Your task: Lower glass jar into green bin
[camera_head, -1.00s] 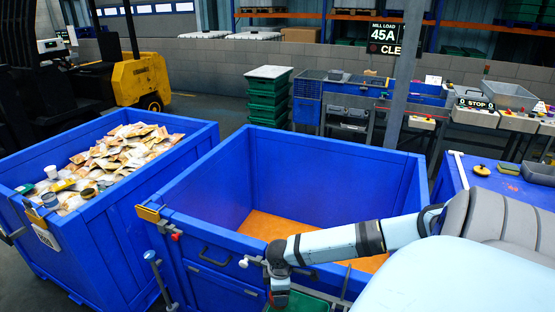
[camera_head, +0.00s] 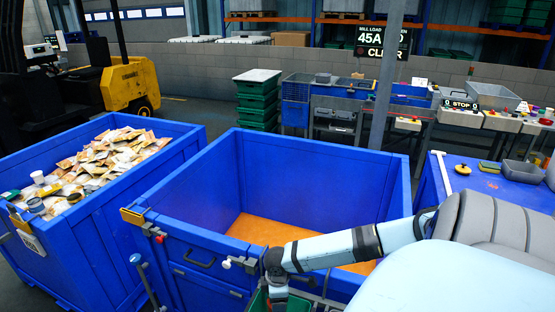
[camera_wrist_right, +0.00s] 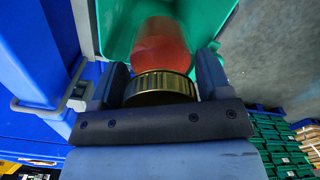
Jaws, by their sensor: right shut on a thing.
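The glass jar, with a gold ribbed lid (camera_wrist_right: 160,88) and red contents (camera_wrist_right: 162,48), shows in the right wrist view. My right gripper (camera_wrist_right: 163,72) is shut on it, one finger on each side of the lid. The jar's body points away from the gripper, against the green walls of the green bin (camera_wrist_right: 205,22). How deep it sits in the bin I cannot tell. In the head view my right gripper (camera_head: 278,296) is at the bottom edge, beside a visible part of the green bin (camera_head: 258,302); the jar is hidden there. My left gripper is not in view.
A large blue bin (camera_head: 190,205) with an orange floor stands just beyond my right arm. Another blue bin (camera_head: 90,225) full of food packets (camera_head: 105,160) is at left. A blue table (camera_head: 500,195) with small items is at right. Green crates (camera_head: 258,100) are stacked behind.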

